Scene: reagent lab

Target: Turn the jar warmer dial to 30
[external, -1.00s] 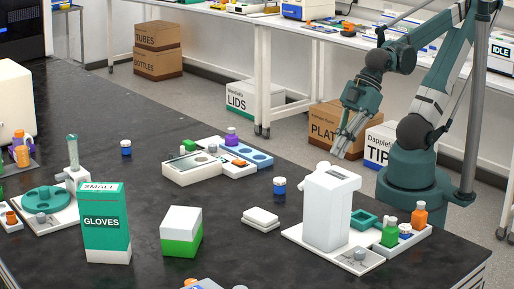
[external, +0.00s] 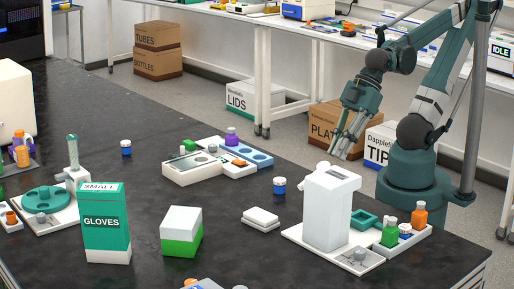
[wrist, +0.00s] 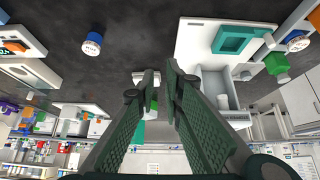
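No dial is clearly labelled as the jar warmer's, and I cannot read any numbers. A pale blue unit with round wells (external: 262,160), with a purple-capped jar (external: 232,136) at its back, sits mid-bench and may be the warmer. It adjoins a white unit (external: 190,174) with a small orange panel. A grey knob (external: 360,253) shows on the front of the tall white device (external: 327,208); its marks are too small to read. My gripper (external: 343,146) is raised beyond the bench's far right edge, empty, its fingers apart. In the wrist view, the fingers (wrist: 160,73) have a narrow gap.
Blue jars (external: 279,186) and (external: 126,148) stand on the dark bench. A gloves box (external: 105,225), a green-and-white box (external: 181,232) and a white block (external: 260,217) stand in front. The middle bench is partly clear.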

